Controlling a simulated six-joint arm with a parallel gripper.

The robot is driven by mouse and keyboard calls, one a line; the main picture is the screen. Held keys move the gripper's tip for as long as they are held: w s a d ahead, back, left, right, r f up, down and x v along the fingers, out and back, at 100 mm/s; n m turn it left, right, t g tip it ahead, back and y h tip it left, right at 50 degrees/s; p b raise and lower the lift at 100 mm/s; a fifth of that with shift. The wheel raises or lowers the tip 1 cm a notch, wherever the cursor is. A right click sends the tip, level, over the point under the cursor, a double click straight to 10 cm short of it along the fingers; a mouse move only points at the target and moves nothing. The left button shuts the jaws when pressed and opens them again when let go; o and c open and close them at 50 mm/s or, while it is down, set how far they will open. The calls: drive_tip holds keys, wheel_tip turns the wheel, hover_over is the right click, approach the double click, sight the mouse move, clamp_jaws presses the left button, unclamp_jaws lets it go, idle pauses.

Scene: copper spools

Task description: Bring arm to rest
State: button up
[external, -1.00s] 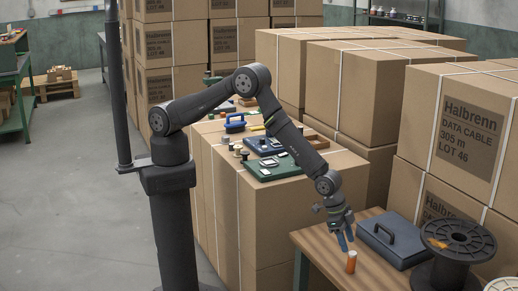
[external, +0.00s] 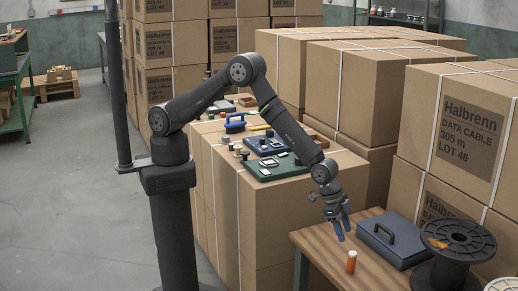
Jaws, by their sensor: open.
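My gripper (external: 342,229) is open and empty, with its blue-tipped fingers pointing down over the left part of the wooden table (external: 320,240). An orange spool with a pale top (external: 351,261) stands upright on that table, below and slightly right of my fingertips. The gripper is apart from it. My arm reaches out from its dark column, over the boxes and down to the table.
A dark blue case (external: 395,240) and a large black reel (external: 459,250) stand on the table. Boards with small tools (external: 270,165) lie on the cartons (external: 290,215) behind my forearm. Tall cartons (external: 450,130) stand at the right.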

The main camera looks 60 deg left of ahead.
sight(352, 257)
drive_tip(key=x, duration=1.1)
drive_tip(key=shift+a+f, duration=0.1)
drive_tip(key=shift+f, duration=0.15)
drive_tip(key=shift+r, duration=0.15)
drive_tip(key=shift+s, duration=0.1)
